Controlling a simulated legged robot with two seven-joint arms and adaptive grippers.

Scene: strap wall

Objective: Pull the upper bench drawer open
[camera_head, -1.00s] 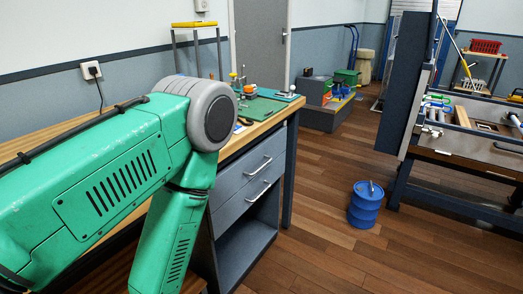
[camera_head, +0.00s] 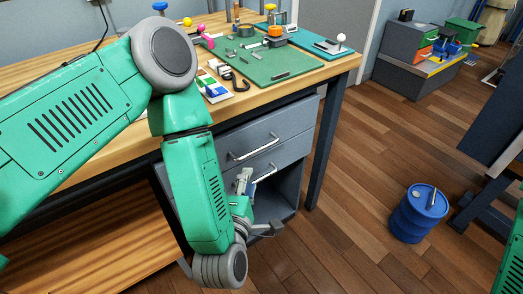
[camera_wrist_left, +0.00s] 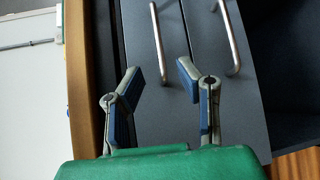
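The upper bench drawer (camera_head: 285,127) is a grey front under the wooden bench top, with a silver bar handle (camera_head: 254,148). It looks shut. The lower drawer's handle (camera_head: 265,174) is just below it. My left gripper (camera_head: 262,203) is in front of the drawers, low and partly hidden by my forearm. In the left wrist view, the fingers (camera_wrist_left: 160,78) are open and empty. The upper drawer's handle (camera_wrist_left: 156,40) shows between and beyond them, apart from both as far as I can see. The lower drawer's handle (camera_wrist_left: 231,38) is to the right. My right gripper is out of view.
The bench top (camera_head: 316,76) carries a green mat (camera_head: 270,68) and several small tools. An open shelf space lies under the drawers. A blue drum (camera_head: 417,217) stands on the floor at the right. The floor between is clear.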

